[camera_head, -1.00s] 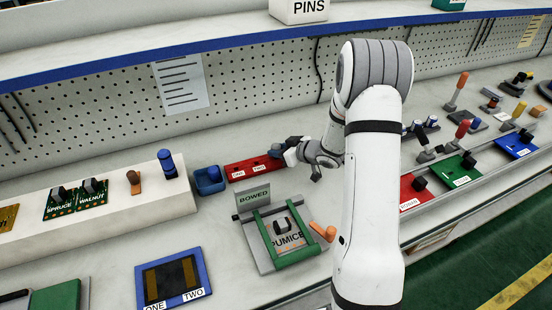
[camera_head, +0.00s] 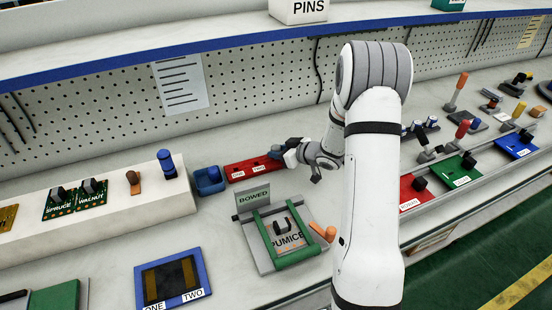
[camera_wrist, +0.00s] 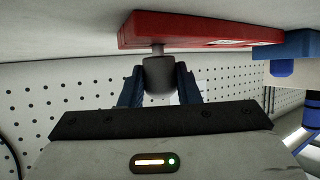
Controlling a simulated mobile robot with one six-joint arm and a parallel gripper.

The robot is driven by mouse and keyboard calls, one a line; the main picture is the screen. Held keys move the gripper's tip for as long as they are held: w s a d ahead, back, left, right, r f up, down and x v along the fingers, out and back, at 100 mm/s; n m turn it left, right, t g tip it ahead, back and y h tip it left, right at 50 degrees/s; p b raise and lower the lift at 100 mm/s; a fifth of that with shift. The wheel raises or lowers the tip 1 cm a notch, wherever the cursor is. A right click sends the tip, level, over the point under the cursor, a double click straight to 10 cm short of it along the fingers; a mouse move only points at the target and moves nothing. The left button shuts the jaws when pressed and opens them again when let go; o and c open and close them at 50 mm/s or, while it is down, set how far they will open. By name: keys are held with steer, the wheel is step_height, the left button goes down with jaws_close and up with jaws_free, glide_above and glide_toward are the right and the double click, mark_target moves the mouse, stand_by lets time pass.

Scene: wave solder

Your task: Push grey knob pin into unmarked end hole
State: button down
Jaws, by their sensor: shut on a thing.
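The grey knob pin (camera_wrist: 158,76) sits between my blue fingers in the wrist view, with a short thin shank showing between knob and red block. My gripper (camera_wrist: 158,84) is shut on the knob. The red block (camera_wrist: 185,27) lies along the shank's tip, and the shank meets or nearly meets it near one end. I cannot tell how deep it is in a hole. In the head view the red block (camera_head: 241,170) has labels ONE and TWO, and my gripper (camera_head: 275,152) is at its right end, away from the ONE label. The end hole is hidden.
A blue bin (camera_head: 209,183) with a blue piece stands left of the red block. A green-framed fixture (camera_head: 285,258) marked BOWED holds a PUMICE board in front. An orange piece (camera_head: 322,233) lies beside it. The pegboard (camera_head: 240,100) rises behind.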

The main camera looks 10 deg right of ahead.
steer(key=c, duration=1)
jaws_free()
steer(key=shift+f, duration=0.15)
steer(key=shift+d, duration=0.1)
steer(key=v, duration=0.7)
steer(key=shift+s+d, duration=0.2)
steer(key=shift+s, duration=0.1)
steer(key=shift+r, duration=0.3)
steer(key=s+d+r+m+h, duration=0.4)
steer(key=s+r+m+h, duration=0.1)
steer(key=r+h, duration=0.5)
steer(key=s+a+r+m+g+y, duration=0.1)
steer(key=s+a+r+g, duration=0.1)
steer(key=s, duration=1)
steer(key=s+a+r+m+g+y, duration=0.1)
steer(key=s+a+g, duration=0.4)
steer(key=s, duration=0.7)
steer(key=shift+s+a+r+m, duration=0.2)
steer(key=shift+a+r+m, duration=0.25)
steer(key=shift+a, duration=0.25)
